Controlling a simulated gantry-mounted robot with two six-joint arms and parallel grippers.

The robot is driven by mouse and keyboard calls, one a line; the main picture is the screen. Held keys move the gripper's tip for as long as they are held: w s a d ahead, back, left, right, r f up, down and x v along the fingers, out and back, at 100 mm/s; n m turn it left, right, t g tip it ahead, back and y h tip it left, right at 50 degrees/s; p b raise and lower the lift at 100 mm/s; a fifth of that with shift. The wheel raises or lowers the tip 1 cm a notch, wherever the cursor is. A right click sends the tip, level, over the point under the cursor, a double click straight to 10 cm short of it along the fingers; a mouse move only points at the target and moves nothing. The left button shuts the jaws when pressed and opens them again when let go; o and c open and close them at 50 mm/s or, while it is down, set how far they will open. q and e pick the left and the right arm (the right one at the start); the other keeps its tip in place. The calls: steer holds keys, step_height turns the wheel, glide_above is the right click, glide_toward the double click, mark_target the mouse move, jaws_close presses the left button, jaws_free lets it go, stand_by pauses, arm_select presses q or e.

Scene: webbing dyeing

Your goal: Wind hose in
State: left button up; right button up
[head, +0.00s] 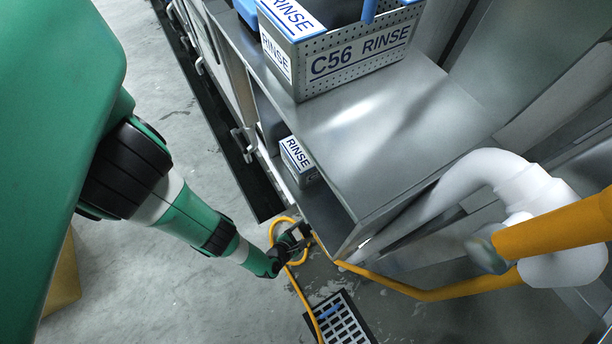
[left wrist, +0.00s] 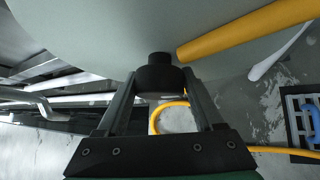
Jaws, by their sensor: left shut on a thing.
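My left gripper (head: 297,238) is low beside the bench, at the end of my green arm. In the left wrist view its two fingers (left wrist: 160,84) are shut on a black round knob (left wrist: 159,78). The knob sits against a large pale curved surface (left wrist: 90,35), which I cannot identify for certain. A thin yellow hose (head: 297,289) makes a loop around the gripper area in the head view and trails over the floor to the drain. The hose also shows in the left wrist view (left wrist: 285,151), with a loop behind the fingers. My right gripper is not in view.
A steel bench (head: 390,125) holds a perforated RINSE bin (head: 345,60). Another RINSE box (head: 297,155) sits on a lower shelf. A floor drain grate (head: 341,322) lies below. White pipe (head: 470,170) and thick yellow pipe (head: 555,230) stand at right.

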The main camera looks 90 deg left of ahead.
arm_select(q)
steer(key=shift+w+r, duration=0.1)
steer(key=shift+r, duration=0.05)
steer(key=o, duration=1.4)
steer(key=shift+c, duration=0.2)
steer(key=p+v, duration=0.6)
steer(key=v, duration=0.5)
steer(key=shift+s+d, duration=0.2)
steer(key=shift+d, duration=0.05)
